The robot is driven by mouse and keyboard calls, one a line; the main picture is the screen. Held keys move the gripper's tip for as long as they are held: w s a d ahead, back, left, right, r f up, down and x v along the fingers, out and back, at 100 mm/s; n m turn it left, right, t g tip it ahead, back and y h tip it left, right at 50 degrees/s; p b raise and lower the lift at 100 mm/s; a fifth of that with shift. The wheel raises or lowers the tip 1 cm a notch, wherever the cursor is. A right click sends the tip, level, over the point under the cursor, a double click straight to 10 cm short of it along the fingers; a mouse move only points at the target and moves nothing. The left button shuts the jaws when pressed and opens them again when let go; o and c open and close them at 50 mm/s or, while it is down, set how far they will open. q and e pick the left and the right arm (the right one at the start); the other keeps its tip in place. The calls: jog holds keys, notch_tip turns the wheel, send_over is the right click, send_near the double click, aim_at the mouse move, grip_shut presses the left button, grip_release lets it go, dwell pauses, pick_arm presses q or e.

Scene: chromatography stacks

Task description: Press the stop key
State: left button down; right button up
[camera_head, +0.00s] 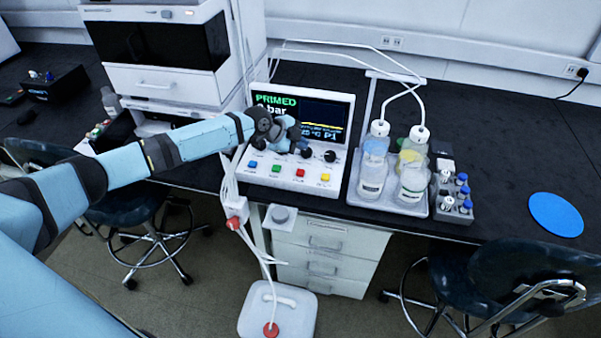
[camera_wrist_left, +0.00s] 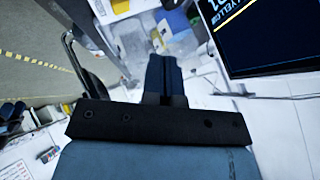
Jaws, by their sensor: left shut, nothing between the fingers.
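The white control unit (camera_head: 262,180) stands on the black bench in the head view. Its sloped front has a row of blue (camera_head: 252,165), green (camera_head: 276,168), red (camera_head: 299,173) and yellow (camera_head: 325,177) keys. Their labels are too small to read, so I cannot tell which is stop. The screen (camera_head: 325,112) shows PRIMED in green. My left gripper (camera_head: 300,146) is over the unit, between screen and keys, hiding part of the screen and knobs; contact cannot be told. In the left wrist view its fingers (camera_wrist_left: 163,62) are together and empty, near the screen (camera_wrist_left: 265,35).
Black knobs (camera_head: 330,156) sit above the keys. A tray (camera_head: 378,204) with bottles (camera_head: 413,180) and tubing stands right of the unit. A vial rack (camera_head: 455,210) and a blue disc (camera_head: 556,214) are further right. A white instrument (camera_head: 165,55) stands behind left.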

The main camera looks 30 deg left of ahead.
aim_at(300, 173)
pick_arm(q)
notch_tip(300, 173, down, 7)
jog(key=b, duration=0.4)
jog(key=shift+f, duration=0.2)
jog(key=shift+f+b, duration=0.25)
jog(key=shift+b, duration=0.15)
pick_arm(e)
jog(key=f, duration=0.3)
jog(key=shift+w+a+f, duration=0.25)
jog(key=shift+w, duration=0.15)
jog(key=shift+s+f, duration=0.2)
jog(key=shift+w, duration=0.1)
pick_arm(q)
jog(key=shift+f, duration=0.1)
jog(key=shift+f+b, duration=0.35)
jog(key=shift+b, duration=0.2)
pick_arm(e)
jog(key=shift+f, duration=0.45)
